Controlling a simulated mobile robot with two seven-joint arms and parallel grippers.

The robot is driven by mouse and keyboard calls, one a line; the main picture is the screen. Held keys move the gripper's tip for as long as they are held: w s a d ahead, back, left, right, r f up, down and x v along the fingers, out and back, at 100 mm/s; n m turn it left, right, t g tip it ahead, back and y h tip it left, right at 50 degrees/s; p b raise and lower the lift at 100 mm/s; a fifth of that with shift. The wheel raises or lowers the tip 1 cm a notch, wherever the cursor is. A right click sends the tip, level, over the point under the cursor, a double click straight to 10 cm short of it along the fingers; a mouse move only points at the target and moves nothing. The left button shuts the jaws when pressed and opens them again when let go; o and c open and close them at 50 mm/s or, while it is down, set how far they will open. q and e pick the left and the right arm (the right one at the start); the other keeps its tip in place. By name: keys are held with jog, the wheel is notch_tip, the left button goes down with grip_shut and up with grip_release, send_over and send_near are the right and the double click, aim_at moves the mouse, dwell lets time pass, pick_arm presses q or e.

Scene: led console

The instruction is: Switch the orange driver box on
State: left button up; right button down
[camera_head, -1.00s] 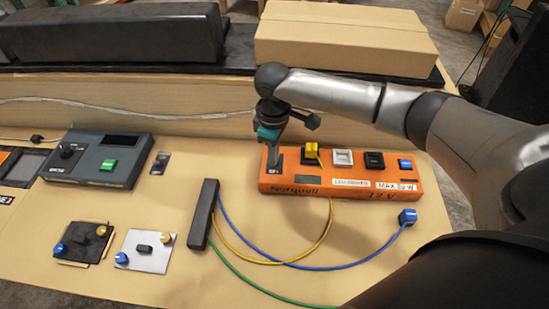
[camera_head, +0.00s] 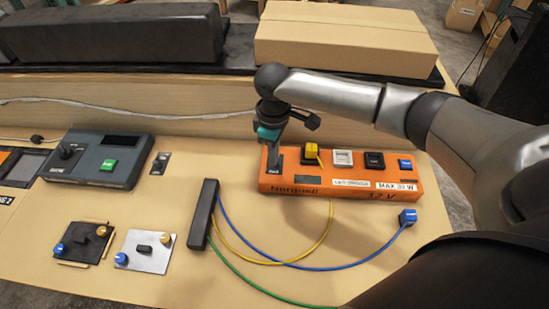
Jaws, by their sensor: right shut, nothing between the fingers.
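The orange driver box (camera_head: 420,190) lies on the right half of the table. My right gripper (camera_head: 273,163) is shut and empty, pointing down at the box's left end. Its tips are at or just above the dark patch there; I cannot tell whether they touch. The gripper hides most of that spot, so the switch's position does not show. My left gripper is not in view.
A grey console (camera_head: 125,158) with a green button stands at the left. A loose blue plug (camera_head: 408,217) lies at the right. A cardboard box (camera_head: 345,35) stands behind.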

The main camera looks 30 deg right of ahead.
jog(key=shift+f, duration=0.35)
dwell(0.5)
jog(key=shift+f, duration=1.2)
jog(key=shift+w+d, duration=0.1)
jog(key=shift+w, duration=0.05)
jog(key=shift+w+d+b, duration=0.55)
jog(key=shift+w, duration=0.3)
jog(key=shift+r, duration=0.1)
notch_tip(320, 180, up, 7)
jog(key=p, duration=0.9)
jog(key=shift+s+a, duration=0.25)
jog(key=shift+s, duration=0.1)
